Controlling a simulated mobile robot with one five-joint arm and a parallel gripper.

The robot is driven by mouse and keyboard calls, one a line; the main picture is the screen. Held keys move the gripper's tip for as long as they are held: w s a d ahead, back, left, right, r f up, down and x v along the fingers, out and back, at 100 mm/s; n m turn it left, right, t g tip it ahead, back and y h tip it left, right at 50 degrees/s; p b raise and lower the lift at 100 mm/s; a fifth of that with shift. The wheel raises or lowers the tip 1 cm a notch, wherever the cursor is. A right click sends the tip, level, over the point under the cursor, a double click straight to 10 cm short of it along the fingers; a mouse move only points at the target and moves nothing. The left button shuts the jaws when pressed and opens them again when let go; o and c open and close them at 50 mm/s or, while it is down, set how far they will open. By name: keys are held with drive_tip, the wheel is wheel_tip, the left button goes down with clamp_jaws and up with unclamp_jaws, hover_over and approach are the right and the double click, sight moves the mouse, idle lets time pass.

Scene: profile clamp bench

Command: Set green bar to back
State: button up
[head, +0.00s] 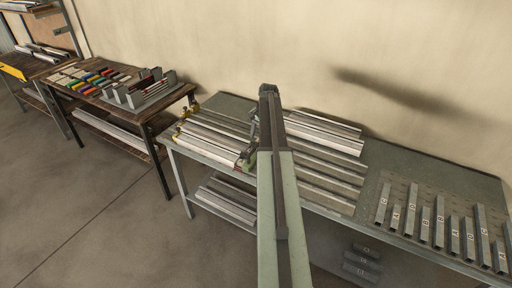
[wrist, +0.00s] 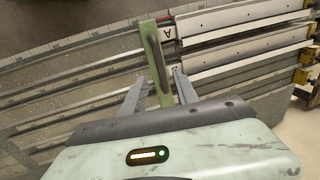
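The green bar (wrist: 147,35) stands out from the bench in the wrist view, with a darker strip along its face. It runs down between the two fingers of my gripper (wrist: 160,72). The fingers are apart, one on each side of the bar, and I see a gap beside it. Whether either finger touches it is not clear. In the head view the green bar (head: 247,160) is a small patch beside my arm, at the end of the pale profiles, and my arm hides part of that area.
White profiles (wrist: 240,20) and yellow clamp parts (wrist: 304,76) lie right of the bar. Grey rails cross the bench (head: 235,104). A side table (head: 178,96) holds coloured blocks at the left.

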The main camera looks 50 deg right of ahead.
sight(255, 149)
drive_tip(key=f+b, duration=0.3)
drive_tip(key=w+f+b, duration=0.1)
drive_tip(key=f+b, duration=0.2)
drive_tip(key=f, duration=0.1)
drive_tip(key=shift+w+a+f+b, duration=0.15)
drive_tip(key=shift+w+b, duration=0.05)
drive_tip(key=shift+b, duration=0.2)
drive_tip(key=shift+c, duration=0.4)
clamp_jaws()
idle(0.5)
